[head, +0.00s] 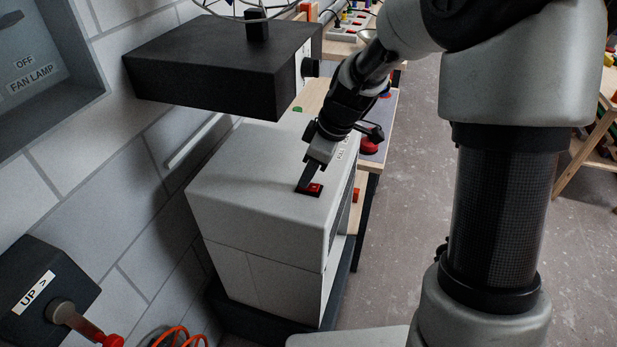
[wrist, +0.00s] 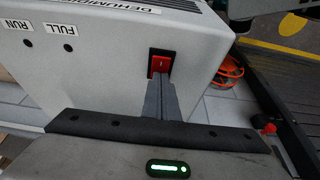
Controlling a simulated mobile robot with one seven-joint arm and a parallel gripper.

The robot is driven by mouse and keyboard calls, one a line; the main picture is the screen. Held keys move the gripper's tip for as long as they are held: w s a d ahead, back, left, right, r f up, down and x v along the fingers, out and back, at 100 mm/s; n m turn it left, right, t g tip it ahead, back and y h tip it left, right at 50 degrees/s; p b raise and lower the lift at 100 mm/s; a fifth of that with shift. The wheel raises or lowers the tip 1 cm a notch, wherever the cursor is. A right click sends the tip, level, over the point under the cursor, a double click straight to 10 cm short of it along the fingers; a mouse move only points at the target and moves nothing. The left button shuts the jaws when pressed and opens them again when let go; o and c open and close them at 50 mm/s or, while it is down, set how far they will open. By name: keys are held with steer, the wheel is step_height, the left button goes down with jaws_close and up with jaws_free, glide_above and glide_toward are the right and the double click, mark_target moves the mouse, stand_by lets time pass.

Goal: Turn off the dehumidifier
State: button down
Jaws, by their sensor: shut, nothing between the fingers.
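The dehumidifier (head: 255,175) is a pale grey box standing by the wall on a dark base. In the wrist view its casing (wrist: 105,65) carries part of its name label and the words FULL and RUN beside small dark dots. Its red rocker switch (head: 314,189) sits in a black frame on top; the switch also shows in the wrist view (wrist: 161,64). My gripper (head: 303,185) is shut and empty, pointing down with its fingertips at the switch. In the wrist view the fingertips (wrist: 160,78) cover the switch's near end. I cannot tell whether they press it.
A black box (head: 215,65) juts out above the dehumidifier, close to my arm. A lever box marked UP (head: 45,290) is at the lower left. Orange cable (head: 180,337) lies below.

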steer(key=shift+s+d+f, duration=0.15)
steer(key=shift+d+f, duration=0.05)
steer(key=shift+d+b, duration=0.15)
steer(key=shift+b, duration=0.15)
steer(key=shift+s+d, duration=0.25)
steer(key=shift+d, duration=0.25)
